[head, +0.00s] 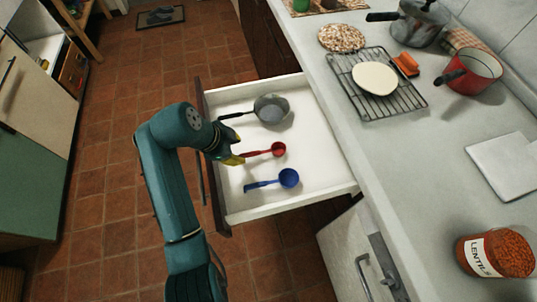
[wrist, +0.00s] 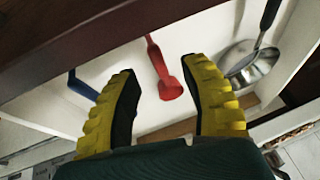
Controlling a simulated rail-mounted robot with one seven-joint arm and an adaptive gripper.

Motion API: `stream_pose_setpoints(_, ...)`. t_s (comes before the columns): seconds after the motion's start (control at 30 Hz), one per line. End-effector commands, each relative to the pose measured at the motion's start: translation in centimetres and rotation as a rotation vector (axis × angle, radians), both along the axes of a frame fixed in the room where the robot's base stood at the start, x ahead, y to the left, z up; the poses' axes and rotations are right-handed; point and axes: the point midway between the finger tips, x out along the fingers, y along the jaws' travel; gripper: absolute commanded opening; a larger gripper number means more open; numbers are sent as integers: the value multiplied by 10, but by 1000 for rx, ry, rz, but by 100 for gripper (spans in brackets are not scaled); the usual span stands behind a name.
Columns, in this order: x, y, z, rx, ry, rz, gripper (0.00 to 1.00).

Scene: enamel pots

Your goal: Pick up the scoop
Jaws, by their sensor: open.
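A red scoop (head: 278,149) lies in the white open drawer (head: 325,170), its handle pointing left toward my gripper. A blue scoop (head: 289,178) lies in front of it. My gripper (head: 236,158) is over the drawer's left part, by the red scoop's handle end. In the wrist view my gripper (wrist: 160,72) is open and empty. The red scoop (wrist: 168,86) shows between its yellow fingers, beyond the tips. The blue scoop (wrist: 82,87) is partly hidden behind the left finger.
A small metal pan (head: 271,108) lies at the back of the drawer. The drawer's dark front (head: 203,100) and walls surround the items. The counter holds a wire rack (head: 400,105), a red pot (head: 470,72), a grey pot (head: 418,24) and a lentil jar (head: 495,253).

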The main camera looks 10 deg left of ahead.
Motion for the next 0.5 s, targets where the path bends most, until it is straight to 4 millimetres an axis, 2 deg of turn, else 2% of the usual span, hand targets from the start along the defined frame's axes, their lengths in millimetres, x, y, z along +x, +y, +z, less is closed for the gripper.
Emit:
stream_pose_setpoints(0.17, 4, -4, -17, 0, -1, 0, 45)
stream_pose_setpoints(0.3, 8, -12, -43, 1, -1, -2, 45)
stream_pose_setpoints(0.4, 14, -15, -54, 0, 0, -1, 45)
stream_pose_setpoints(0.5, 15, -16, -54, 1, -3, 2, 45)
